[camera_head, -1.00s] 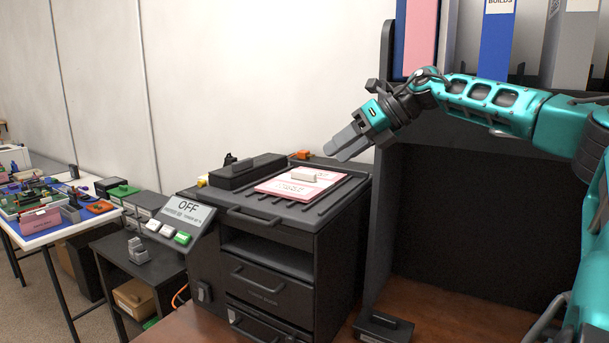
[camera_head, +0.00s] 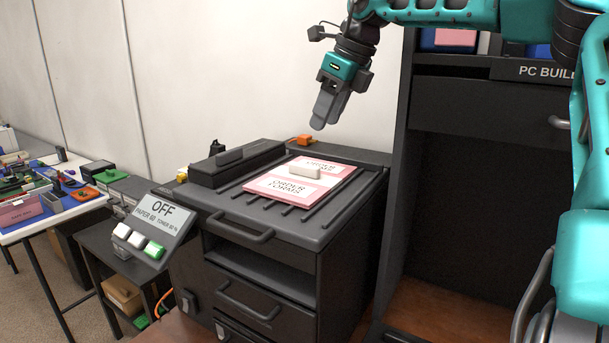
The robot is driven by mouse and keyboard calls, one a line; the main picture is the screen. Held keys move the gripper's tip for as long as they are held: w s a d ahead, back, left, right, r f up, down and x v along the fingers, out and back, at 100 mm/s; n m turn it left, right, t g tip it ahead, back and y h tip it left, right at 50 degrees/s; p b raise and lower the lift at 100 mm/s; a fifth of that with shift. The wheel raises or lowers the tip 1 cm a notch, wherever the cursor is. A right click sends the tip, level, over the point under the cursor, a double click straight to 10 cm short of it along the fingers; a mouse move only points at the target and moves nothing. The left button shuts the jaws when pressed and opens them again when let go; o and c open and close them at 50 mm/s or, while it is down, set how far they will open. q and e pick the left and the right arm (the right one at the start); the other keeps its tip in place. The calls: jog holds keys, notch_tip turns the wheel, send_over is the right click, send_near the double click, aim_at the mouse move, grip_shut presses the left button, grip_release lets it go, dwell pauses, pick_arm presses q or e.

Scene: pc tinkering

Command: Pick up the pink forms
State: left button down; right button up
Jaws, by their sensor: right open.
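The pink forms (camera_head: 272,187) lie flat on the ribbed top of the black printer-like machine (camera_head: 258,227), with "ORDER FORMS" printed on them. A small pale block (camera_head: 305,172) sits on top of the forms near their middle. My right gripper (camera_head: 322,120) hangs above and behind the forms, pointing down and slightly left. It is open and empty, apart from the forms; its two fingers overlap from this angle. My left gripper is not in view.
A tilted panel reading "OFF" (camera_head: 163,213) with several buttons stands at the machine's left. A raised black block (camera_head: 236,163) and an orange piece (camera_head: 301,141) are at the machine's back. A tall dark shelf (camera_head: 470,110) stands close on the right. A cluttered table (camera_head: 45,222) is at far left.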

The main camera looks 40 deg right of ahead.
aim_at(304, 164)
jog(key=x, duration=1.1)
jog(key=shift+a+r, duration=0.1)
jog(key=shift+a, duration=0.2)
jog(key=shift+c, duration=0.2)
grip_shut()
jog(key=shift+r, duration=0.1)
